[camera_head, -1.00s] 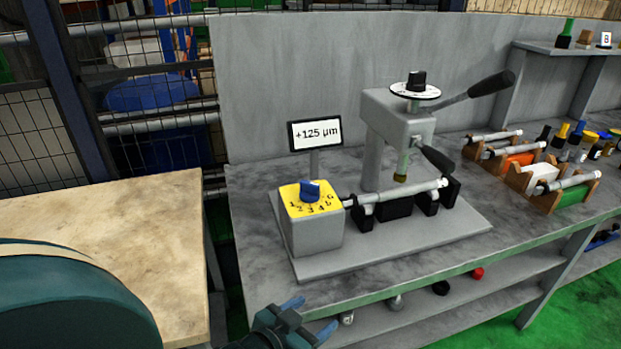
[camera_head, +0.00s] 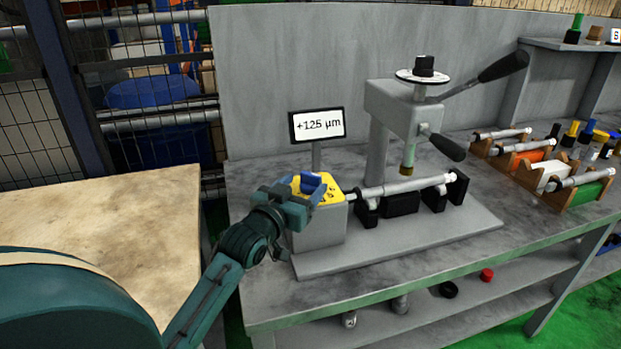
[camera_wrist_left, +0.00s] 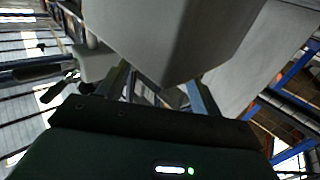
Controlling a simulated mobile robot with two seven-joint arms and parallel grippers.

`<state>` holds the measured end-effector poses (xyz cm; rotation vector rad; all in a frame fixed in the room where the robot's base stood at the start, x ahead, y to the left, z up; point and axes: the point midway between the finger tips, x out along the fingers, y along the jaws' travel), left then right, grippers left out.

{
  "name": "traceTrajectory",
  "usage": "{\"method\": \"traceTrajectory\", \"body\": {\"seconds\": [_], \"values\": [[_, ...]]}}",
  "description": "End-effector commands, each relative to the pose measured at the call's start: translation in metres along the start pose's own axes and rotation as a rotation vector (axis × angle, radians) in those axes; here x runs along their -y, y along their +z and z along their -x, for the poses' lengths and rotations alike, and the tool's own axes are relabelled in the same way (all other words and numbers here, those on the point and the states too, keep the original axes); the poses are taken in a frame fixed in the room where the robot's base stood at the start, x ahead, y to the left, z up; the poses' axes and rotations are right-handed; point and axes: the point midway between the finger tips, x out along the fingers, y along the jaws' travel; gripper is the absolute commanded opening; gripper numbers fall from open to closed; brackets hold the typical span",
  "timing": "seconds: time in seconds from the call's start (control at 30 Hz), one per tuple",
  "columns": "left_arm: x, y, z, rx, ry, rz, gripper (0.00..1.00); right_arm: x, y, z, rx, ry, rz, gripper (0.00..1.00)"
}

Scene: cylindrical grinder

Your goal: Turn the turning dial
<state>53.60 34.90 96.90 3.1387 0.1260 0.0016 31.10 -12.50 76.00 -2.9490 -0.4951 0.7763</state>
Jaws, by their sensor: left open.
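The turning dial is a blue knob on a yellow plate (camera_head: 330,194) marked with numbers, on top of a grey box (camera_head: 318,232). My left gripper (camera_head: 306,187) is at the left front of the plate, its blue fingers over or beside the knob. Knob and fingers are close in colour and overlap, so I cannot tell whether they touch. In the left wrist view the open fingers (camera_wrist_left: 160,90) show below a large grey block (camera_wrist_left: 170,35), and the knob cannot be made out. My right gripper is out of view.
A display (camera_head: 317,125) reading +125 µm stands behind the box. To the right are a shaft (camera_head: 405,186) on black supports and a grey press (camera_head: 400,110) with levers. Racks with cylinders (camera_head: 570,180) lie further right. A wooden table (camera_head: 110,230) is at the left.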

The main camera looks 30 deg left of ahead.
Motion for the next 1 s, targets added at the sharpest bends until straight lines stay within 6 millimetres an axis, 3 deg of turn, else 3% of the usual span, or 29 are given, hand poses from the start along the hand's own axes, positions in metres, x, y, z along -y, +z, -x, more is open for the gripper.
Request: {"method": "traceTrajectory", "body": {"seconds": [0.23,0.63,1.0], "values": [[0.000,0.000,-0.033,0.001,0.000,-0.001,0.65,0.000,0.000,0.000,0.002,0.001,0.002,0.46],[-0.001,0.001,-0.040,0.001,0.001,-0.001,0.65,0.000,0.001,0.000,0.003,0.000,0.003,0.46],[-0.001,0.001,-0.039,0.001,0.001,-0.001,0.34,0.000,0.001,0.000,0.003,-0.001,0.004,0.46]]}}
